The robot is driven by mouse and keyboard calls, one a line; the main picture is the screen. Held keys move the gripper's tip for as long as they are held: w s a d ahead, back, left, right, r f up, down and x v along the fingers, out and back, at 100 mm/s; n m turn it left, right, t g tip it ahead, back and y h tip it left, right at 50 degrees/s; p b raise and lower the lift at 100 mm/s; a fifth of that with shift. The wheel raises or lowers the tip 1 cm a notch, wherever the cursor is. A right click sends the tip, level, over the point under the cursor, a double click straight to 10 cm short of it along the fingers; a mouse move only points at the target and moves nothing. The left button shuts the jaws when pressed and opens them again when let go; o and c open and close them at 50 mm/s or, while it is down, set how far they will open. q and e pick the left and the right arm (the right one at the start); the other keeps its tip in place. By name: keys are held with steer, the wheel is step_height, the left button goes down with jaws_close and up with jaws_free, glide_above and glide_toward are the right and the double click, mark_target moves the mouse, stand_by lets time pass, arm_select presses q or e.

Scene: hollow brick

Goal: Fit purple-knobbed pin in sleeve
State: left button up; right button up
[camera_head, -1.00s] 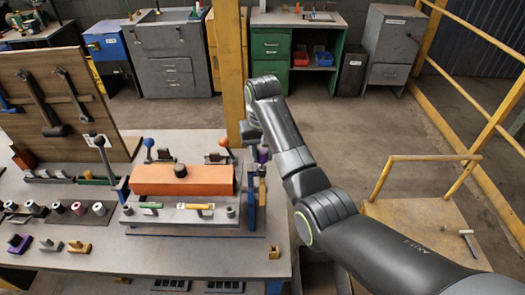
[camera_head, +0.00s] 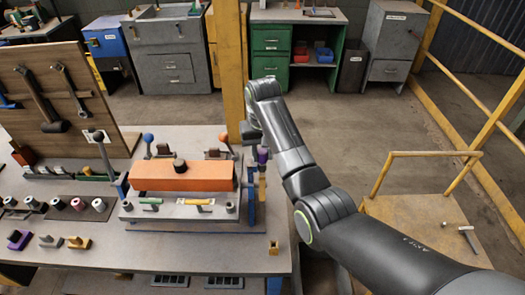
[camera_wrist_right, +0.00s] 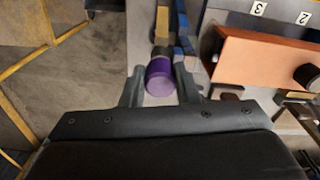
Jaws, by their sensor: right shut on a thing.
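The purple-knobbed pin shows its purple knob (camera_head: 262,156) and a tan shaft hanging below it, close to the right side of the fixture with the orange block. My right gripper (camera_head: 254,142) is at the knob. In the right wrist view the purple knob (camera_wrist_right: 160,78) sits between the two fingers of my right gripper (camera_wrist_right: 159,88), which are shut on the pin. The pin's lower end is not clear against the fixture's side. I cannot tell which part is the sleeve for this pin. My left gripper is not in view.
The orange block (camera_head: 182,176) lies on the grey fixture left of the pin. Ball-topped levers, one blue (camera_head: 148,139), stand behind it. Several small cylinders (camera_head: 78,205) and coloured knobs lie at the left. A small brass block (camera_head: 273,247) sits at the table's front right.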

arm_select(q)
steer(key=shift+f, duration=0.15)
arm_select(e)
steer(key=shift+f, duration=0.45)
steer(key=o, duration=1.1)
steer(key=shift+o, duration=0.2)
